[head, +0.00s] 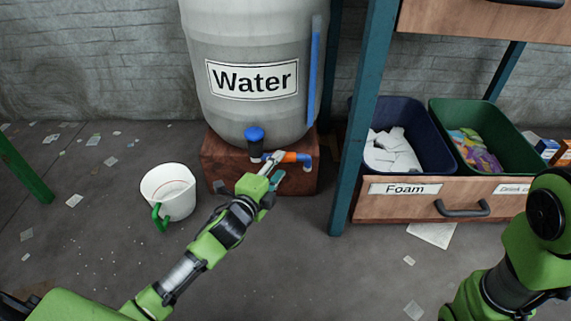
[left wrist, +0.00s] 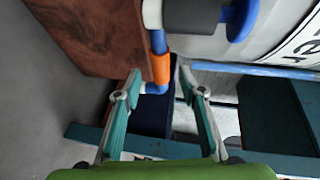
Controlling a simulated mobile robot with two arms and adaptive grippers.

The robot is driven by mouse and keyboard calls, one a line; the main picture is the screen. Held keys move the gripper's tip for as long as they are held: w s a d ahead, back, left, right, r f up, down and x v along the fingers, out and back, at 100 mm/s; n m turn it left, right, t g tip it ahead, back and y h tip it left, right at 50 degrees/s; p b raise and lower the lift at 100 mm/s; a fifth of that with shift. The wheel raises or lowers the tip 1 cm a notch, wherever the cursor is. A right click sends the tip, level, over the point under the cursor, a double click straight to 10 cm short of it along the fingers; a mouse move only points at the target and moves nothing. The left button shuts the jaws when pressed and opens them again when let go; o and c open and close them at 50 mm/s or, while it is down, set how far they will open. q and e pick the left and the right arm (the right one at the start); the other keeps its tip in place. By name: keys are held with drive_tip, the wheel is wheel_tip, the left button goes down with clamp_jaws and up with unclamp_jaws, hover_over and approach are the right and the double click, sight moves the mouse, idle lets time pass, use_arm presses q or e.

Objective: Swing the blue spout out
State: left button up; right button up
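The blue spout (head: 305,161) sits at the right end of the tap pipe, past an orange collar (head: 290,157), low on the front of the grey water barrel (head: 250,110). A blue knob (head: 255,134) tops the tap. My left gripper (head: 276,170) is just in front of the pipe. In the left wrist view my left gripper (left wrist: 160,80) is open, and the spout (left wrist: 156,89) and orange collar (left wrist: 160,67) appear between its fingertips. I cannot tell whether a finger touches them. My right arm shows at the right edge; its gripper is out of view.
The barrel stands on a brown block (head: 225,165). A white bucket (head: 175,205) with a green handle stands on the floor to the left. Paper scraps litter the floor.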

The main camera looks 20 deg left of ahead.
sight(283, 161)
use_arm(q)
drive_tip(key=b+x, duration=0.2)
drive_tip(key=x, duration=0.2)
drive_tip(key=shift+w+f, duration=0.1)
drive_tip(key=shift+f, duration=0.05)
drive_tip(key=shift+w+d+b, duration=0.1)
drive_tip(key=shift+w+b, duration=0.2)
drive_tip(key=shift+w, duration=0.3)
clamp_jaws()
